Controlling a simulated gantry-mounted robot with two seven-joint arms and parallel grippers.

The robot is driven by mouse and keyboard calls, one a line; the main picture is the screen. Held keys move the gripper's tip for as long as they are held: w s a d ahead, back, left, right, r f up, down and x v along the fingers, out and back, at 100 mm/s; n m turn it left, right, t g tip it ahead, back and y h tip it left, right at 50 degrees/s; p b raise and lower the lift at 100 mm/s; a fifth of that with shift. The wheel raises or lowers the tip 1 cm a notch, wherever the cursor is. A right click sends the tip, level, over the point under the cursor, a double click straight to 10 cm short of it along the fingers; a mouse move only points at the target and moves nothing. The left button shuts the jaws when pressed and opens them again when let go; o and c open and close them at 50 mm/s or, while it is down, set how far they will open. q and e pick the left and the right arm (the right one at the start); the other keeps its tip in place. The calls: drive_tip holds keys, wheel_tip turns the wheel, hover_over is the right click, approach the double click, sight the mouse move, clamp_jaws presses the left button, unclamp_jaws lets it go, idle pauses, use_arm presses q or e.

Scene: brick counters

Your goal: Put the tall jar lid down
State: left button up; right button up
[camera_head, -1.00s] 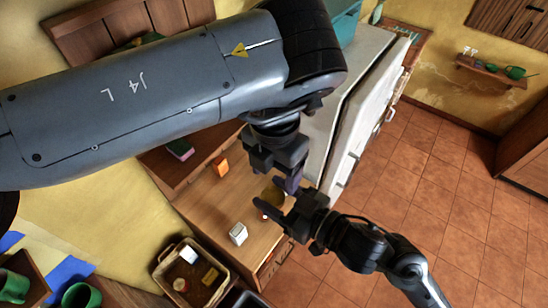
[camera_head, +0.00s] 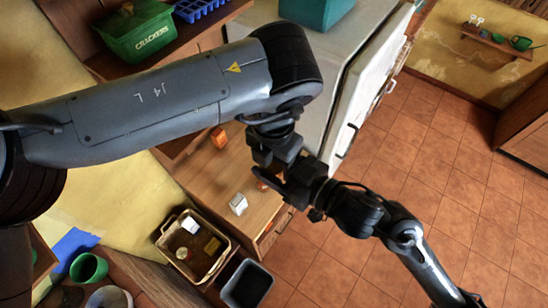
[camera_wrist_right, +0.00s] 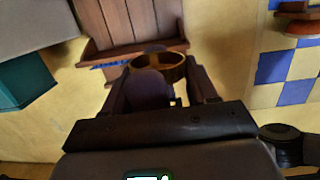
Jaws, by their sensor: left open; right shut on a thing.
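My right gripper (camera_head: 284,183) is in the middle of the head view, close under my left gripper (camera_head: 270,158). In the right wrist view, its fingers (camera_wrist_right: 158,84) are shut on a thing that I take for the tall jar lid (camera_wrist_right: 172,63). It shows a round brown rim and a dark purple rounded part. In the head view the lid is mostly hidden by the two grippers. My left gripper is open, pointing down; its fingertips are hard to make out. A small reddish thing (camera_head: 262,186) shows beside the grippers, too small to name.
On the wooden counter (camera_head: 262,212) stand a white box (camera_head: 238,204) and an orange block (camera_head: 219,138).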

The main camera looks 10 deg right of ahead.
use_arm(q)
drive_tip(key=c, duration=0.7)
drive_tip(key=shift+c, duration=0.9)
use_arm(e)
drive_tip(key=o, duration=1.3)
